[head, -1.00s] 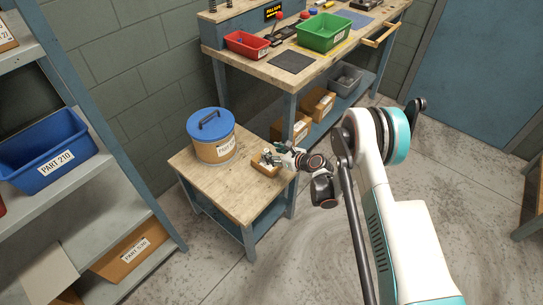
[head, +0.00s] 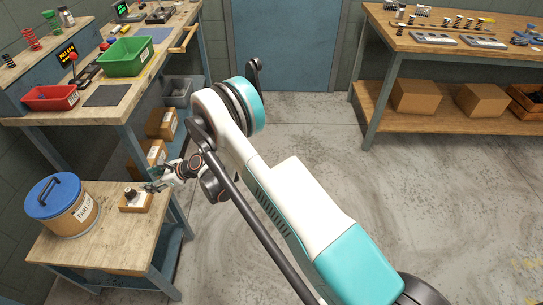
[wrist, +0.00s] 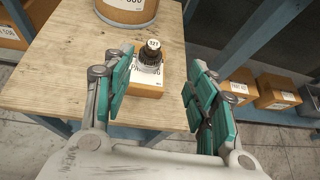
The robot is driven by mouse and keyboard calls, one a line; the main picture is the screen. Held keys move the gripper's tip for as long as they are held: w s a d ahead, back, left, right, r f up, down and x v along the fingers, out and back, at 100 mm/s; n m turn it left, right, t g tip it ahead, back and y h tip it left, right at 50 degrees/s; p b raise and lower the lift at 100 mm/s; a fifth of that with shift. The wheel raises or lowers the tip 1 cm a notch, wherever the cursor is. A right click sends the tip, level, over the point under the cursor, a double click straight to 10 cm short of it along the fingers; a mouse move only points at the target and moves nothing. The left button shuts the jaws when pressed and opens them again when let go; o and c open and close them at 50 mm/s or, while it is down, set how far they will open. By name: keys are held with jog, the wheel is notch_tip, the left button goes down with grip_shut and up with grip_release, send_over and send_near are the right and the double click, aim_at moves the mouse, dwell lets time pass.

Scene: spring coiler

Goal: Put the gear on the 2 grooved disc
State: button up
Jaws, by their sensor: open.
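A dark toothed part with a white numbered top, which looks like the gear (wrist: 151,56), stands upright on a wooden block (wrist: 146,88) with a part label. In the head view the gear (head: 131,194) and its block (head: 137,205) are on the small wooden table. My gripper (wrist: 161,62) is open, with teal fingers spread apart and nothing held. The gear shows beyond and between the fingers, nearer the left one. In the head view my gripper (head: 155,186) is at the block's right side. I cannot make out a disc with 2 grooves.
A blue-lidded tub (head: 62,205) stands left of the block on the small table (head: 110,247). The left workbench holds a red bin (head: 50,98) and a green bin (head: 125,55). A right workbench (head: 400,38) carries several small parts. Open floor lies between.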

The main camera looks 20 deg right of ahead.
jog(key=d+r+n+h, duration=0.1)
jog(key=d+r+n, duration=0.25)
jog(key=r, duration=0.55)
jog(key=d+r+n+h, duration=0.2)
jog(key=d+r, duration=0.3)
jog(key=r, duration=0.4)
jog(key=s+d+r+n+h, duration=0.1)
jog(key=s+d+r+n, duration=0.2)
jog(key=d+r, duration=0.25)
jog(key=s+d+r+n+h, duration=0.1)
jog(key=s+d+r+n, duration=0.1)
jog(key=s+d+r, duration=0.3)
jog(key=s+d+r+n+t+h, duration=0.1)
jog(key=s+d+r+n+h, duration=0.1)
jog(key=s+d+r+n, duration=0.3)
jog(key=s+d+r+n+h, duration=0.1)
jog(key=s+d+r, duration=0.25)
jog(key=s, duration=0.45)
jog(key=s+d+f+n+h, duration=0.1)
jog(key=s+d+n, duration=0.2)
jog(key=s+d, duration=0.2)
jog(key=s+d+n+h, duration=0.2)
jog(key=s+d, duration=0.3)
jog(key=s, duration=0.6)
jog(key=shift+s+f+n, duration=0.15)
jog(key=shift+f+n, duration=0.2)
jog(key=shift+n, duration=0.3)
